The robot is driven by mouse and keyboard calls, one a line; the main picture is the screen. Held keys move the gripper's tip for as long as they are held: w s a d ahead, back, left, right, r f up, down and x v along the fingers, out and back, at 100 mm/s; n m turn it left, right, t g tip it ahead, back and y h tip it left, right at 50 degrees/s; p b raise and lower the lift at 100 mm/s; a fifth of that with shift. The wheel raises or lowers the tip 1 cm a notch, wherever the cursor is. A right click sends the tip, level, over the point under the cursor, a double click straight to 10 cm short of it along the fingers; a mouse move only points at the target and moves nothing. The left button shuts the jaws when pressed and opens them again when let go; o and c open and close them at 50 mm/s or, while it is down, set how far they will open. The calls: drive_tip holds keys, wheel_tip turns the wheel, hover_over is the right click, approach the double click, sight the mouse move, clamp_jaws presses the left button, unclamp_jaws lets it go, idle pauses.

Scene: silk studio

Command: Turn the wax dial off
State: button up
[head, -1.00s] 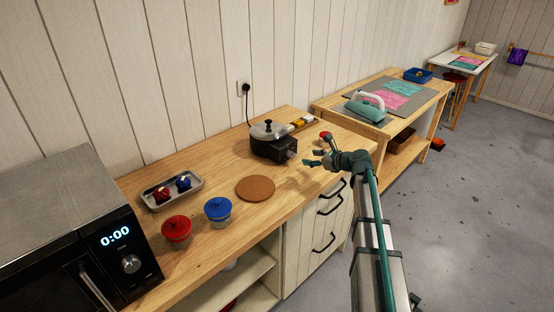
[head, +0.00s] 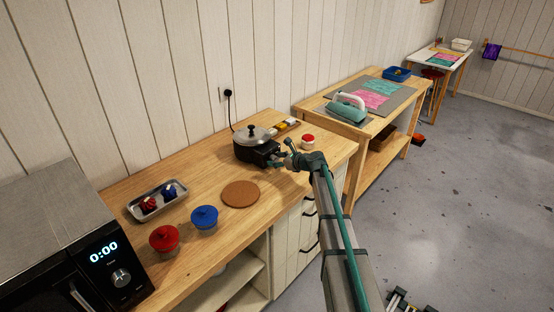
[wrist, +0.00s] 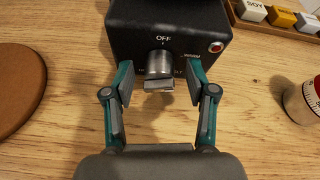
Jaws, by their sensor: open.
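The wax heater (head: 256,150) is a black box with a lidded metal pot on top, on the wooden counter. In the wrist view its front panel (wrist: 125,40) shows a silver dial (wrist: 160,68) below the word OFF, with another label at its right that is partly covered. A round red light (wrist: 216,47) sits at the upper right of the panel. My gripper (wrist: 160,84) is open, one finger on each side of the dial, with a gap on both sides. The head view shows my gripper (head: 280,157) close to the heater's front.
A cork mat (head: 241,194) lies left of the heater, and a red-topped timer (head: 308,141) stands to its right. A tray of labelled blocks (wrist: 278,17) is behind.

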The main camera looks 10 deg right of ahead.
clamp_jaws()
